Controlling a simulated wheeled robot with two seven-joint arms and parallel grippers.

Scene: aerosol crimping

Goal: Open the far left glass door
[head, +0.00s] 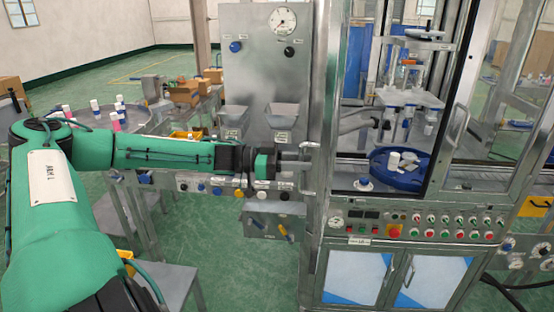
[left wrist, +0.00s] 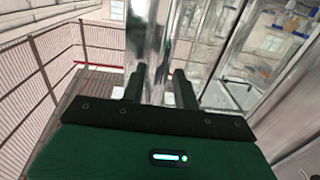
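The machine cabinet's left side carries an upright bar handle (head: 313,178) at the edge of its steel frame, in the head view. My left gripper (head: 304,157) reaches in from the left, its fingertips at the upper part of this handle. In the left wrist view, the two dark fingers (left wrist: 160,78) stand apart. A shiny upright metal piece (left wrist: 149,40) shows between and beyond them; whether they touch it I cannot tell. The far left door's pane is seen too edge-on to make out in the head view. My right gripper is out of view.
The front glass door (head: 455,95) has its own handle (head: 456,128). Below it are a control panel (head: 420,224) and lower cabinet doors. A steel panel with a gauge (head: 283,20) and hoppers stands close behind my left arm.

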